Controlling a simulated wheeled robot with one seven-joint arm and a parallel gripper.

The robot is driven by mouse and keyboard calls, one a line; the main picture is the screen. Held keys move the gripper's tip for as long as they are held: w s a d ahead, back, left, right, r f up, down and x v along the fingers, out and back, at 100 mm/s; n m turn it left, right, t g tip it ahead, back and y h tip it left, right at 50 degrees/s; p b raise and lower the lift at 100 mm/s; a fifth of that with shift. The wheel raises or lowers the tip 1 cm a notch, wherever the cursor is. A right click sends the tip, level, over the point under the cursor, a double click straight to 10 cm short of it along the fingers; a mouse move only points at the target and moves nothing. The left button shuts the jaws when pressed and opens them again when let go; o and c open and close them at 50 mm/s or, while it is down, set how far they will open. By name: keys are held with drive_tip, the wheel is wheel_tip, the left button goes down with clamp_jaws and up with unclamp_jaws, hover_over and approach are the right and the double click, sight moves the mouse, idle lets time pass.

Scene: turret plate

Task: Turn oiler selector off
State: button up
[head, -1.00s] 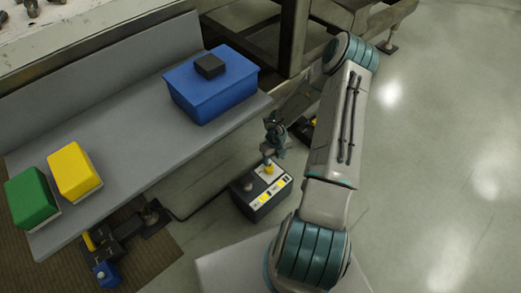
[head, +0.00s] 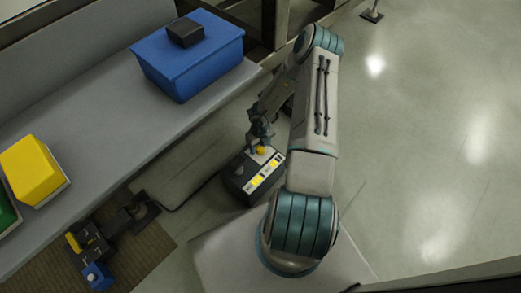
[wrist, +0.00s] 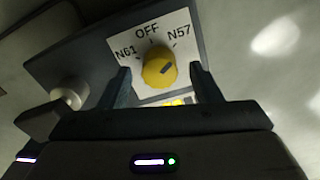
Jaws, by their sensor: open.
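The oiler selector is a yellow round knob (wrist: 158,71) on a white label plate (wrist: 184,22) marked N61, OFF and N57. Its dark pointer mark aims to the right and slightly up, on the N57 side and away from OFF. My gripper (wrist: 160,72) is open, with one finger on each side of the knob in the wrist view. I cannot tell whether either finger touches it. In the head view the knob (head: 262,150) is on top of a dark control box (head: 236,181), and my gripper (head: 260,138) is right above it, partly covering it.
A grey bench (head: 105,120) carries a blue bin (head: 190,62) with a black block on top, and a yellow bin (head: 33,168). A dark pedal-like device (head: 95,243) lies on a brown mat. Open floor (head: 420,150) spreads to the right.

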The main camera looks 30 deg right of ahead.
drive_tip(key=shift+f, duration=0.65)
drive_tip(key=c, duration=1)
